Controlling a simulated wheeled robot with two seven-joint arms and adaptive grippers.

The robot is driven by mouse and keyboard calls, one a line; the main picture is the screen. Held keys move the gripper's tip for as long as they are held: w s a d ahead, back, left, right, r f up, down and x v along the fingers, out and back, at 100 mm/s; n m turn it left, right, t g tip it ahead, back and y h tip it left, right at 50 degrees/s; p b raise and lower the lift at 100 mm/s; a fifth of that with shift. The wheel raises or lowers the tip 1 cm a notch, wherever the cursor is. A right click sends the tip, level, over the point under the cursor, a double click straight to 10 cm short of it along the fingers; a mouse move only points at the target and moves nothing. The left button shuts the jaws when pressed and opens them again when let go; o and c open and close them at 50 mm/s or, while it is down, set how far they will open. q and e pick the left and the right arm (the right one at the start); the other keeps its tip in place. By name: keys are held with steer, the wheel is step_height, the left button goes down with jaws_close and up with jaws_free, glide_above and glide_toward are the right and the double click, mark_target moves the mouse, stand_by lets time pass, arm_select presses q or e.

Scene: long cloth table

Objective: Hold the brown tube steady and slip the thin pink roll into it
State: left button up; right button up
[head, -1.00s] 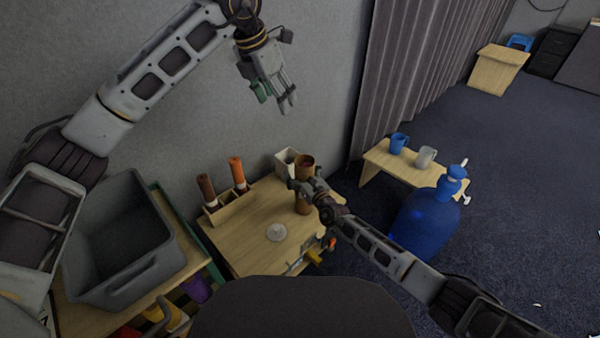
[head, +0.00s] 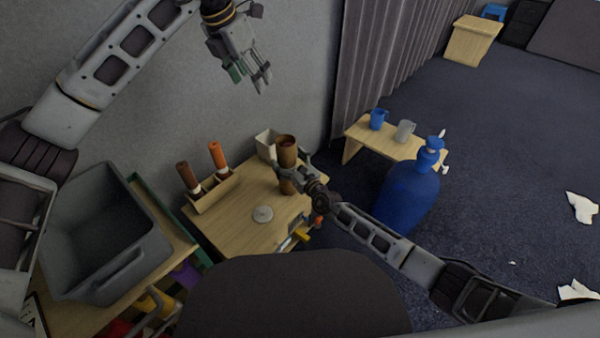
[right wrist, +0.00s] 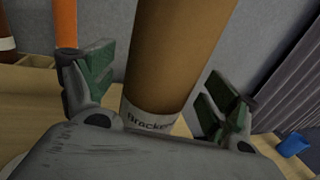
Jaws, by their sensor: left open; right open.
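The brown tube (head: 287,155) stands upright on the small wooden table, with a reddish patch inside its top opening. I cannot tell whether that patch is a roll or the tube's inner wall. My right gripper (head: 292,168) is open around the tube. The right wrist view shows the tube (right wrist: 180,50), with a white label near its base, between the open fingers of the right gripper (right wrist: 160,85); gaps show on both sides. My left gripper (head: 262,82) is open and empty, high in front of the wall. I cannot make out a pink roll elsewhere.
A wooden holder (head: 214,194) carries a dark brown roll (head: 189,177) and an orange roll (head: 217,156). A white box (head: 266,144) stands behind the tube. A pale disc (head: 262,214) lies on the table (head: 235,225). A grey bin (head: 105,235) is left; a blue bottle (head: 408,195) is right.

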steer(key=shift+v, duration=3.7)
steer(key=shift+s, duration=0.1)
